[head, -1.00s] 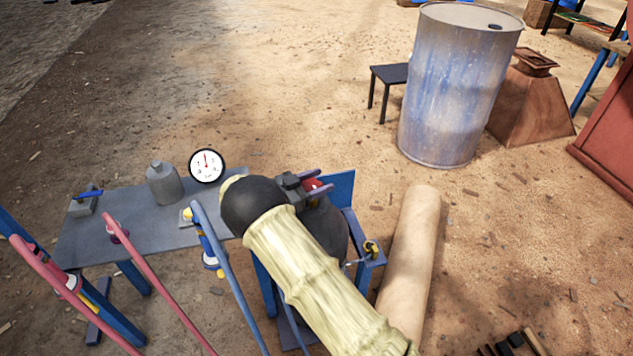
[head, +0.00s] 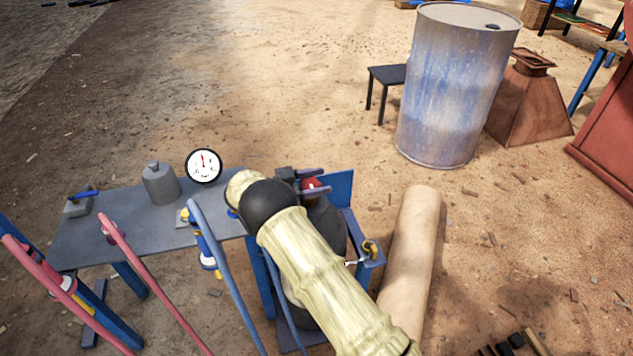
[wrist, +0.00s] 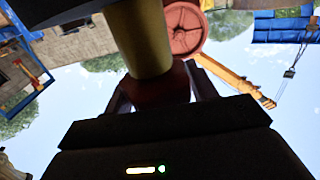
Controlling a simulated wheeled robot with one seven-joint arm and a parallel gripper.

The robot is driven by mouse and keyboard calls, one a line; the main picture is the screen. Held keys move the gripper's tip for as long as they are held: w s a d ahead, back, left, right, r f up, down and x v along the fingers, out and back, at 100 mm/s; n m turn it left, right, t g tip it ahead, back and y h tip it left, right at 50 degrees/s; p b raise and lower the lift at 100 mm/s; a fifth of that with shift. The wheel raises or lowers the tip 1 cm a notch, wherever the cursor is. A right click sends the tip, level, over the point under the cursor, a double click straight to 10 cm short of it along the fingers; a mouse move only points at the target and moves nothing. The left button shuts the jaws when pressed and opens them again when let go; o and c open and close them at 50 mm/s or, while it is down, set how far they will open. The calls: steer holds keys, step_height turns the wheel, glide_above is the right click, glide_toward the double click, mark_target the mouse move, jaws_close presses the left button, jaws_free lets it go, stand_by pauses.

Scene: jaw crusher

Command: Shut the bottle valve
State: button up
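The bottle valve's red handwheel (head: 311,184) shows in the head view between the two purple fingers of my gripper (head: 312,182). Below it, the dark bottle (head: 326,222) stands in a blue stand, partly hidden behind my arm. In the wrist view the dark red handwheel (wrist: 158,88) fills the gap between my fingers (wrist: 160,95). It sits at the end of a brass valve body (wrist: 141,38). My gripper appears shut on the handwheel; the exact finger contact is in shadow. How far the valve is turned cannot be read.
A grey bench (head: 110,225) left of the bottle carries a grey weight (head: 160,184) and a small blue-handled valve (head: 82,200). A dial gauge (head: 204,166) stands behind it. Pink and blue levers rise in front.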

steer(key=o, duration=0.3)
steer(key=shift+a, duration=0.1)
steer(key=v, duration=0.7)
steer(key=shift+a, duration=0.15)
